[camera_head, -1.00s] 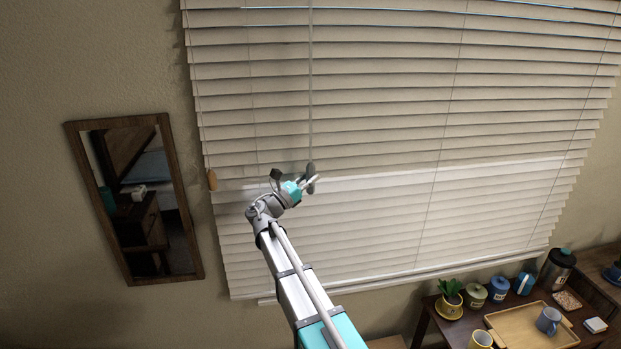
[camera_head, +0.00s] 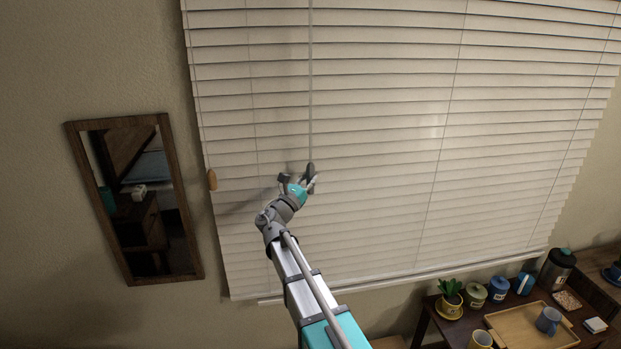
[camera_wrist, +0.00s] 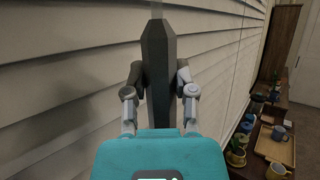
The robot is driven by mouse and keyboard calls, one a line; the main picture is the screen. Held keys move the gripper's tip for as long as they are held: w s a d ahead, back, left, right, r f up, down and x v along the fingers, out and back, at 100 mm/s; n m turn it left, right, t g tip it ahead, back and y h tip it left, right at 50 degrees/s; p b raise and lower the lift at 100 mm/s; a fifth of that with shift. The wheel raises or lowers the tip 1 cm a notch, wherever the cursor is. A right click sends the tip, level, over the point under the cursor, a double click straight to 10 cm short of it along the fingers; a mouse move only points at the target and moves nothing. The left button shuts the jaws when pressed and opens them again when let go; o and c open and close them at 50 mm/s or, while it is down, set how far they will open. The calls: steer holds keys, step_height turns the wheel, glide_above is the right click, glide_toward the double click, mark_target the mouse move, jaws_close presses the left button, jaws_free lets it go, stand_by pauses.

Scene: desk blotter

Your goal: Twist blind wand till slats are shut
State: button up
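The white blind (camera_head: 380,130) covers the window, and its slats lie nearly flat against each other with only thin lines between them. The clear wand (camera_head: 310,80) hangs in front of the slats and ends in a dark grey handle (camera_head: 311,176). In the wrist view the faceted handle (camera_wrist: 158,75) stands upright between the two fingers of my gripper (camera_wrist: 159,80). The fingers are closed against its sides. My gripper also shows in the head view (camera_head: 308,183), at the handle, close in front of the blind.
A wooden cord pull (camera_head: 212,180) hangs at the blind's left edge. A framed mirror (camera_head: 135,200) is on the wall to the left. At lower right a dark table holds a plant (camera_head: 450,292), a wooden tray (camera_head: 512,325), mugs and canisters.

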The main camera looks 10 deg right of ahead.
steer(key=o, duration=0.4)
steer(key=shift+c, duration=0.2)
steer(key=shift+w+m+g+h, duration=0.1)
steer(key=shift+m+g+h, duration=0.45)
steer(key=shift+g, duration=0.25)
